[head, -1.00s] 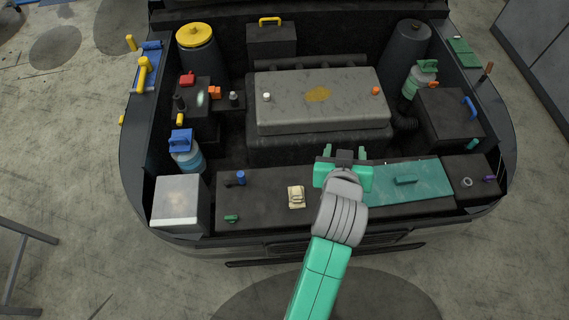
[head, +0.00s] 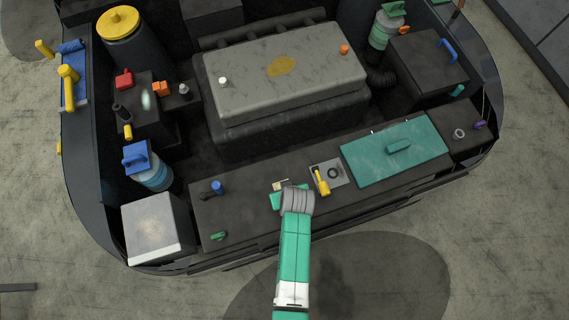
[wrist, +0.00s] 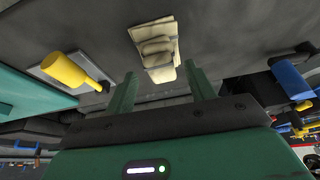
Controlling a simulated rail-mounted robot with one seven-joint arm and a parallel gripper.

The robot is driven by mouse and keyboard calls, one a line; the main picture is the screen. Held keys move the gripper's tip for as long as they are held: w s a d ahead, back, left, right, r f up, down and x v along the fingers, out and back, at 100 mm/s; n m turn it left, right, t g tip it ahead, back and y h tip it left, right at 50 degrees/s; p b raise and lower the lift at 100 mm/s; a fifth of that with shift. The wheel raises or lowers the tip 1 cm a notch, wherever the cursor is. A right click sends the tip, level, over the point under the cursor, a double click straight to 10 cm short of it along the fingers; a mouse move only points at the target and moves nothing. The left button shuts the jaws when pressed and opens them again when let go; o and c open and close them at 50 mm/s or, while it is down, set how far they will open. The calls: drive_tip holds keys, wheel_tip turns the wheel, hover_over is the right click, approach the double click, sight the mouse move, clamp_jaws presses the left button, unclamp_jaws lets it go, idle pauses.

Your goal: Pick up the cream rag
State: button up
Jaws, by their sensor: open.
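The cream rag (wrist: 155,45) lies folded on the dark front panel, in the upper middle of the wrist view. In the head view only a small edge of the rag (head: 281,184) shows, because my gripper (head: 283,194) covers the rest. In the wrist view my gripper (wrist: 159,70) is open and empty. Its green fingertips point at the rag, with the rag's near end between or just beyond them in the picture. I cannot tell whether they touch it.
A yellow handle (head: 321,182) on a grey plate (head: 334,171) stands close to the right of my gripper. A teal panel (head: 420,149) lies further right. A blue knob (head: 217,187) and a pale box (head: 153,229) are on the left. The engine block (head: 280,70) rises behind.

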drive_tip(key=x, duration=0.3)
drive_tip(key=shift+w+a+f+b, duration=0.15)
drive_tip(key=shift+w+f+b, duration=0.05)
drive_tip(key=shift+w+b, duration=0.15)
drive_tip(key=c, duration=1.1)
drive_tip(key=shift+o, duration=0.2)
drive_tip(key=shift+r, duration=0.5)
drive_tip(key=p+v, duration=0.1)
drive_tip(key=v, duration=0.2)
drive_tip(key=shift+w+a, duration=0.1)
drive_tip(key=shift+w, duration=0.05)
drive_tip(key=s+d+r, duration=0.1)
drive_tip(key=s+d, duration=0.1)
drive_tip(key=s, duration=1.3)
drive_tip(key=shift+d+r+p, duration=0.15)
drive_tip(key=shift+d+p, duration=0.1)
drive_tip(key=shift+p, duration=0.15)
